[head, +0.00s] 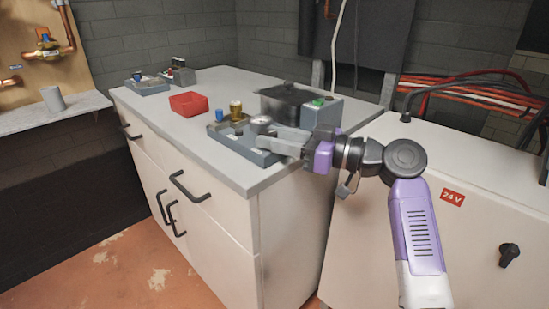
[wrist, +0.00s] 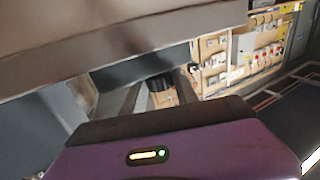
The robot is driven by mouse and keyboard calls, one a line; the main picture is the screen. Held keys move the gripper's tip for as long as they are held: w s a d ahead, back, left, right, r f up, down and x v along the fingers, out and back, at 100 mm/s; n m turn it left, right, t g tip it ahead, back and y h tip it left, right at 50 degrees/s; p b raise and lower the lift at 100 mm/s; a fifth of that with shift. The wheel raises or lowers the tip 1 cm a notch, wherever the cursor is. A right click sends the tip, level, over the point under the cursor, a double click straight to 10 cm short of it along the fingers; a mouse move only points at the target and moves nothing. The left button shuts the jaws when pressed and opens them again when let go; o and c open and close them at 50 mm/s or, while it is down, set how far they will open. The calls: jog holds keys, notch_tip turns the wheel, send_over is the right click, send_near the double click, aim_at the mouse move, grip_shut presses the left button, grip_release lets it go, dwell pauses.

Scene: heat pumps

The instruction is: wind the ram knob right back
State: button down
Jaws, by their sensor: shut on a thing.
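The test pump is a blue-grey base (head: 228,137) near the front edge of the worktop, with a round gauge (head: 262,122), a brass cylinder (head: 236,107) and a small blue part on it. My gripper (head: 272,141) reaches in from the right, low at the pump's right end. In the wrist view a black knob (wrist: 159,83) sits between the fingertips of my gripper (wrist: 160,92), which is shut on it. I take this to be the ram knob. In the head view the fingers hide it, and its turn position cannot be told.
A grey box with a green button (head: 322,110) and a dark tank (head: 286,98) stand just behind my gripper. A red tray (head: 188,104) and another small device (head: 150,86) lie farther left. A white cabinet (head: 455,230) stands to the right.

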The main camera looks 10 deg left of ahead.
jog(key=shift+w+f+n+g+y+b, duration=0.15)
jog(key=shift+n+g+y+b, duration=0.25)
jog(key=shift+n+g+b, duration=1)
jog(key=shift+g+b, duration=0.5)
jog(key=shift+g, duration=0.2)
jog(key=c, duration=0.9)
grip_release()
jog(key=shift+c, duration=0.2)
jog(key=d+p, duration=0.1)
jog(key=d, duration=0.6)
jog(key=shift+s+d+p, duration=0.2)
jog(key=shift+d+p, duration=0.1)
jog(key=shift+d, duration=0.1)
jog(key=shift+s, duration=0.1)
